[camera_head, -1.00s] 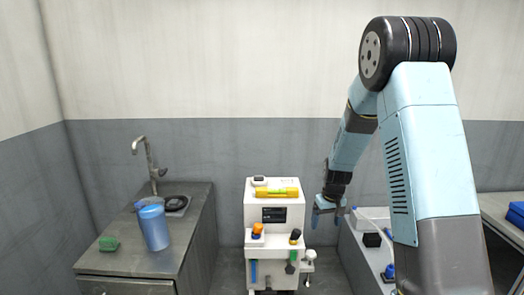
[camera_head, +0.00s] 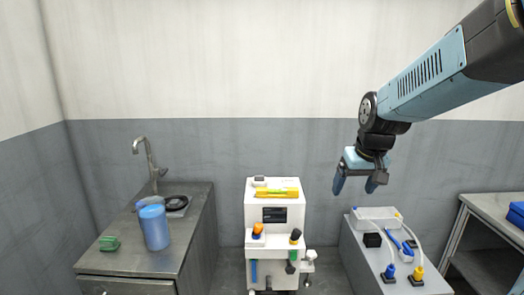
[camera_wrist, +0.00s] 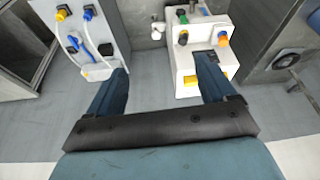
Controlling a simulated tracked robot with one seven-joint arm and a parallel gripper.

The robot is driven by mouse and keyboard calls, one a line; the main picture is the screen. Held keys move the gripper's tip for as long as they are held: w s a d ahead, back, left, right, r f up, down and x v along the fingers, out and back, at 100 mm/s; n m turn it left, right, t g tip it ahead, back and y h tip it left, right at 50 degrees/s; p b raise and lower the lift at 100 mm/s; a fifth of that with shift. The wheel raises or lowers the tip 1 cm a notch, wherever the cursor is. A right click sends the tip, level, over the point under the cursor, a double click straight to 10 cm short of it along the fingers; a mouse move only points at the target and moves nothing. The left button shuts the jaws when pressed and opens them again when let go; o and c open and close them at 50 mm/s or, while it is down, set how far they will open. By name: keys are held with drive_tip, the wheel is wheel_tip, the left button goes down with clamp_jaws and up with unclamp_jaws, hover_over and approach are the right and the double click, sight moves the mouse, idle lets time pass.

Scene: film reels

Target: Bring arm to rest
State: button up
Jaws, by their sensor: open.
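My gripper (camera_head: 356,184) is raised in the air in front of the grey wall, between the white machine and the right-hand bench, above both. Its two blue fingers point down and stand apart with nothing between them. In the wrist view my gripper (camera_wrist: 162,88) also shows spread fingers with bare floor and wall between them. My arm reaches in from the upper right of the head view. No held object shows.
A right bench (camera_head: 362,268) carries a white box and cabled parts. At left, a sink counter (camera_head: 135,258) holds a blue container (camera_head: 154,228) and a green sponge (camera_head: 109,243).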

drive_tip(key=s+r+t, duration=0.1)
drive_tip(key=s+r, duration=0.1)
drive_tip(key=s, duration=0.6)
drive_tip(key=s+r+m, duration=0.1)
drive_tip(key=s+r, duration=0.2)
drive_tip(key=s, duration=0.5)
drive_tip(key=shift+d+t+h, duration=0.25)
drive_tip(key=shift+t+h, duration=0.05)
drive_tip(key=shift+t, duration=0.1)
idle(2.2)
